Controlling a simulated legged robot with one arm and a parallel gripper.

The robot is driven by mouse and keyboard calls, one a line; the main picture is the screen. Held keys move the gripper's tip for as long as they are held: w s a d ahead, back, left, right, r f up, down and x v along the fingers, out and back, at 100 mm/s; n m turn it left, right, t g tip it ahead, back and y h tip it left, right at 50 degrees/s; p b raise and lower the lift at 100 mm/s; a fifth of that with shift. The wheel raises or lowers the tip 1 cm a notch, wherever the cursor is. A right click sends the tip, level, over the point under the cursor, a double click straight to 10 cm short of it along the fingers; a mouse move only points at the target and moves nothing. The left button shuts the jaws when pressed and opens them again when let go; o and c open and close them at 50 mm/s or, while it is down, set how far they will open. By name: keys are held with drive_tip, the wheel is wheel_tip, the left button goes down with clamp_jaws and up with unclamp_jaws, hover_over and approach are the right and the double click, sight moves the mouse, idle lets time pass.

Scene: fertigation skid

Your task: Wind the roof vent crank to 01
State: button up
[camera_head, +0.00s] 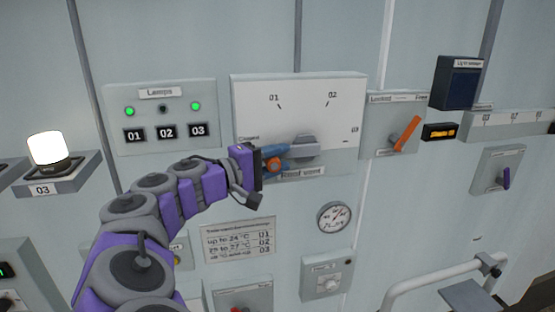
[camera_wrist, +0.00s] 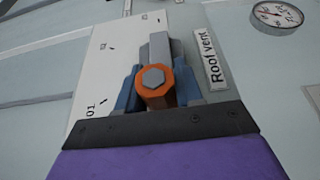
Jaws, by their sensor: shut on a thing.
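The roof vent panel (camera_head: 345,100) is a white plate with marks 01, 02 and 03 and the word Closed at left. Its grey crank (camera_head: 303,147) extends left from the hub to an orange knob (camera_head: 272,165), just below the word Closed. The 01 mark stands above the knob, at upper left. My gripper (camera_head: 270,160) is at the knob with its blue fingers on either side. In the wrist view the orange hexagonal knob (camera_wrist: 155,88) sits between the fingers, with the grey crank arm (camera_wrist: 155,48) behind it. The Roof vent label (camera_wrist: 211,58) is beside it.
A lamps panel (camera_head: 180,93) with two green lights lit is at left. A switch with an orange lever (camera_head: 406,134) is close at right. A temperature sign (camera_head: 238,240) and a round gauge (camera_head: 334,217) are below. A handrail (camera_head: 430,278) juts out at lower right.

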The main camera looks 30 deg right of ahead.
drive_tip(key=shift+f, duration=0.15)
clamp_jaws()
drive_tip(key=shift+r+y+p, duration=0.3)
drive_tip(key=shift+y, duration=0.1)
drive_tip(key=shift+s+d+r+m+t+y+p, duration=0.15)
drive_tip(key=shift+d+r+m+y+p, duration=0.4)
drive_tip(key=shift+r+y+p, duration=0.8)
drive_tip(key=shift+s+d+r+m+t+y+p, duration=0.15)
drive_tip(key=shift+d+r+m+y+p, duration=0.45)
drive_tip(key=shift+y, duration=1.45)
drive_tip(key=shift+s+d+r+m+y+p, duration=0.2)
drive_tip(key=shift+d+r+m+y+p, duration=0.35)
drive_tip(key=shift+r+y+p, duration=0.8)
drive_tip(key=shift+f+y+b, duration=0.3)
drive_tip(key=shift+f+y, duration=0.15)
drive_tip(key=shift+f, duration=0.05)
